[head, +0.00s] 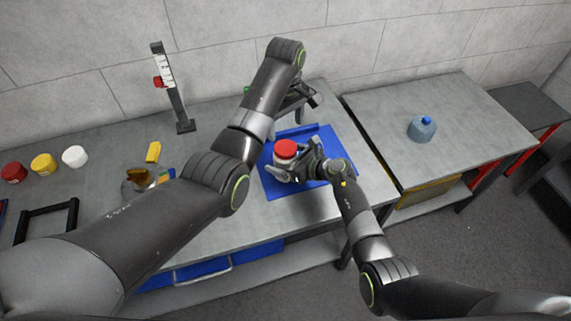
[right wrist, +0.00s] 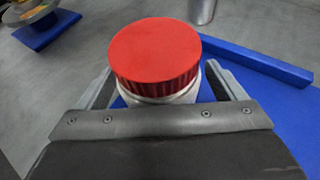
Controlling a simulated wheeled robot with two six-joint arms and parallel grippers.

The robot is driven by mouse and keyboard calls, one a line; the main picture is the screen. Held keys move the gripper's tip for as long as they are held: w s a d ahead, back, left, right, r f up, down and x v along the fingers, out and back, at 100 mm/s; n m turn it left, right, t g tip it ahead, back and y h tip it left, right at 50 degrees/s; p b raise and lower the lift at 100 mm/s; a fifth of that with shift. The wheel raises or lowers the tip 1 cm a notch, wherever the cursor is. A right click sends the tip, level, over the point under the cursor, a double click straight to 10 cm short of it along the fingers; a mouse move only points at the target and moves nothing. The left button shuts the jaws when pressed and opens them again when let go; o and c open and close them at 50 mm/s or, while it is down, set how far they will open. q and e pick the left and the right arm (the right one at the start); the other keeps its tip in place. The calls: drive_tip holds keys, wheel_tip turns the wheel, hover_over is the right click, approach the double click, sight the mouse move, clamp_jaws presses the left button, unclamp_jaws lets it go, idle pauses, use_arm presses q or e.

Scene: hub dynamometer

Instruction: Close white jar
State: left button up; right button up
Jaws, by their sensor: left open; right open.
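A jar with a red lid (head: 286,149) stands upright on the blue mat (head: 272,187); its pale body shows below the lid. In the right wrist view the red lid (right wrist: 154,52) sits on top of the jar, with a silvery-white band beneath. My right gripper (head: 292,168) is open, with its fingers on either side of the jar; I cannot tell if they touch it. My left gripper (head: 301,112) is open above the back of the mat, behind the jar, partly hidden by its own arm. A white-topped piece (head: 75,156) stands at the far left of the bench.
Yellow (head: 43,163) and red (head: 14,172) pieces stand beside the white one. A scale on a dark post (head: 178,98) stands at the back. A blue raised bar (right wrist: 255,62) edges the mat. A blue-capped bottle (head: 422,130) is on the right table.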

sight(286, 147)
drive_tip(key=c, duration=1.8)
use_arm(q)
drive_tip(key=shift+m, duration=0.4)
use_arm(e)
clamp_jaws()
use_arm(q)
drive_tip(key=m, duration=0.3)
drive_tip(key=shift+m, duration=0.4)
drive_tip(key=shift+f, duration=4)
